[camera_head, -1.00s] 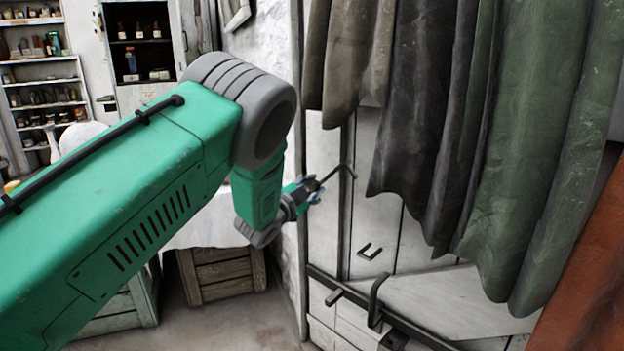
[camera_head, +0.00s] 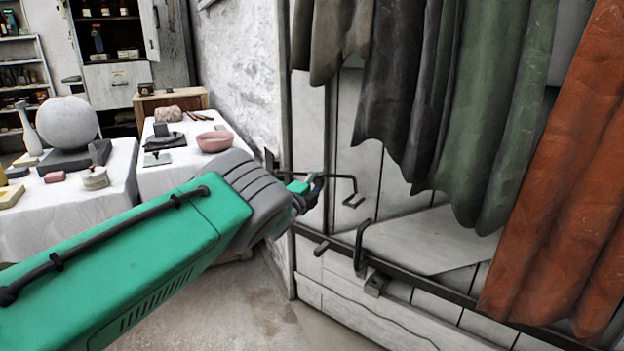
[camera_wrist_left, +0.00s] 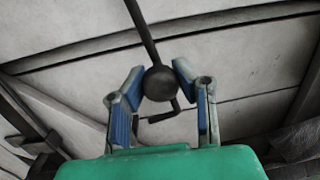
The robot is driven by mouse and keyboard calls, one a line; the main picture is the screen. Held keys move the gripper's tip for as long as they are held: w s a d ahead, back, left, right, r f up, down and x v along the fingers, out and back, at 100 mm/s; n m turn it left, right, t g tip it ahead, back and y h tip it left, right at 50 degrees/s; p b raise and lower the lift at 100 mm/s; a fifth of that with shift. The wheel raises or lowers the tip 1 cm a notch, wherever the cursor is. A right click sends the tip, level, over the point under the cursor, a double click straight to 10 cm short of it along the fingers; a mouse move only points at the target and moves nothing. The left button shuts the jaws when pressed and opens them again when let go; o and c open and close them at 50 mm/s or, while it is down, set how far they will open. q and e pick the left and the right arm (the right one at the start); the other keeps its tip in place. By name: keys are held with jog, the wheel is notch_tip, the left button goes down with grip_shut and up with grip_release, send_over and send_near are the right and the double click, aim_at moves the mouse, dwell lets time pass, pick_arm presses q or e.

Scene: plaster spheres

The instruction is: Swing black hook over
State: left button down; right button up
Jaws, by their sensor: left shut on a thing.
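The black hook (camera_head: 343,177) is a thin dark rod that runs right from my left gripper (camera_head: 316,184) and bends down at its end. That end is close to a small dark U-shaped catch (camera_head: 352,202) on the pale panel; I cannot tell whether they touch. In the left wrist view, my left gripper's blue-padded fingers (camera_wrist_left: 152,88) stand on either side of a dark round knob (camera_wrist_left: 160,83) on the rod (camera_wrist_left: 143,32), shut on it. A bent dark piece shows just below the knob. My right gripper is not in view.
Grey, green and rust cloths (camera_head: 505,110) hang to the right of the hook. A pale shelf (camera_head: 425,240) with a dark bracket (camera_head: 361,245) juts out below. White-covered tables (camera_head: 60,215) with a sphere (camera_head: 66,123) and a pink bowl (camera_head: 215,141) stand at the left.

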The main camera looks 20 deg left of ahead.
pick_arm(q)
notch_tip(320, 180, down, 2)
jog(key=shift+s+f+m, duration=0.15)
jog(key=shift+f+m, duration=0.05)
jog(key=shift+m, duration=0.3)
notch_tip(320, 180, down, 2)
jog(key=shift+s+d+f+m, duration=0.1)
jog(key=shift+f+m, duration=0.1)
jog(key=shift+m, duration=0.6)
jog(key=c, duration=1.2)
grip_release()
jog(key=shift+s, duration=0.1)
jog(key=shift+r, duration=0.1)
jog(key=shift+d+r, duration=0.1)
jog(key=s+a+f, duration=0.1)
jog(key=s+a, duration=0.1)
jog(key=s, duration=0.9)
jog(key=shift+s+f, duration=0.15)
jog(key=shift+s, duration=0.15)
